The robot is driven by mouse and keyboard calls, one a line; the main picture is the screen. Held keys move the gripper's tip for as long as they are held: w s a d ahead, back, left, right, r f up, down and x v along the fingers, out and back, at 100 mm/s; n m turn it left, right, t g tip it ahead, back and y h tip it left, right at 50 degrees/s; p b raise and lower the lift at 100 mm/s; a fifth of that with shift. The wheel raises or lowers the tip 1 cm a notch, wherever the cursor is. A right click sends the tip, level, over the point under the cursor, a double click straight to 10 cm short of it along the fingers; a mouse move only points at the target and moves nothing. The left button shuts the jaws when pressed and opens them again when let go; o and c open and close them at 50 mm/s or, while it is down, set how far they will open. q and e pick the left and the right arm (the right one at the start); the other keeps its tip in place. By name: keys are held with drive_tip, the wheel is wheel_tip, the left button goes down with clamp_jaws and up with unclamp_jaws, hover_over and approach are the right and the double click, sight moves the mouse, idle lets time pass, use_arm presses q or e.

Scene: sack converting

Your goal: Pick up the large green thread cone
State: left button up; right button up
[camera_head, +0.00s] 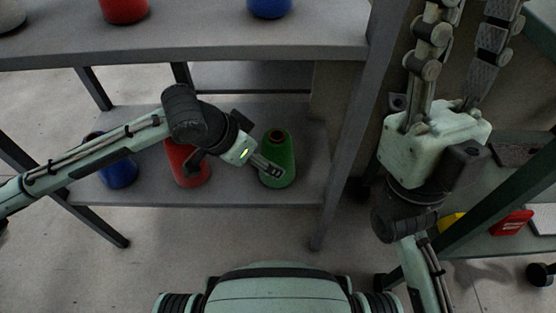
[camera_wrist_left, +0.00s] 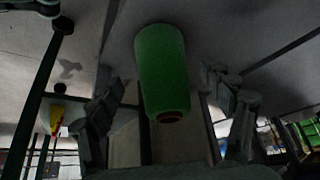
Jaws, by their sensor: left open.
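The large green thread cone (camera_head: 281,172) stands upright on the lower shelf (camera_head: 230,194), at the right of the cones there. Its dark top shows a reddish rim. My left gripper (camera_head: 270,169) is at the cone's left front side, open, and hides part of it. In the left wrist view the green cone (camera_wrist_left: 163,70) appears upside down, between the spread fingers of my left gripper (camera_wrist_left: 168,105), with visible gaps on both sides. My right gripper (camera_head: 468,22) is raised at the upper right, fingers spread and empty, away from the cone.
A red cone (camera_head: 186,168) and a blue cone (camera_head: 120,172) stand left of the green one, partly behind my left arm. The upper shelf (camera_head: 200,38) overhangs behind and carries more cones. A grey rack post (camera_head: 340,150) rises right of the green cone.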

sight(267, 146)
use_arm(q)
drive_tip(key=shift+w+d, duration=1.2)
drive_tip(key=shift+w+d+f+b, duration=0.85)
drive_tip(key=shift+w+d+f, duration=0.05)
drive_tip(key=shift+w+d, duration=0.2)
drive_tip(key=shift+w+d+f, duration=0.25)
drive_tip(key=shift+f, duration=0.15)
drive_tip(key=shift+c, duration=0.6)
drive_tip(key=c, duration=1.7)
drive_tip(key=shift+r, duration=0.1)
clamp_jaws()
drive_tip(key=shift+r, duration=0.15)
